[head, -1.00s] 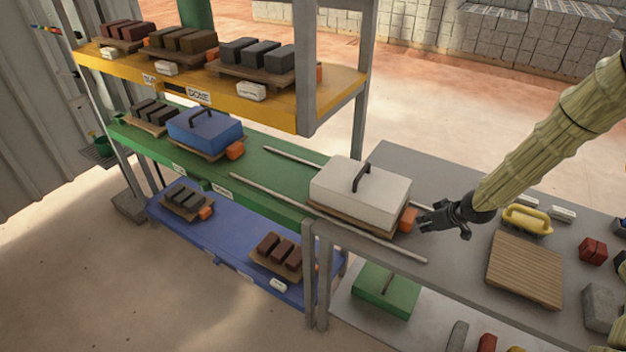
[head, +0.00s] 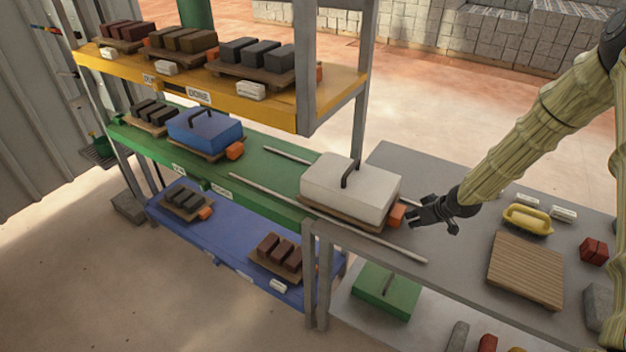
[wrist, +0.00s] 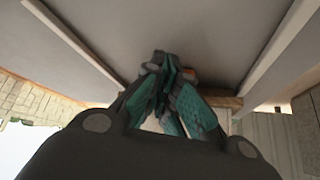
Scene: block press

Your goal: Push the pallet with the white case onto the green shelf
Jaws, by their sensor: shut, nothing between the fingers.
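The white case (head: 346,190) with a dark handle sits on its wooden pallet (head: 345,219), between two rails where the grey table meets the green shelf (head: 262,177). An orange block (head: 397,215) is on the pallet's right end. My gripper (head: 412,217) is shut and empty, its fingertips at the orange block; contact looks likely but the exact touch is hard to see. In the wrist view my gripper (wrist: 170,62) shows closed fingers near a bit of orange, with a rail on each side.
A blue case (head: 205,132) on a pallet stands farther left on the green shelf, with free shelf between.

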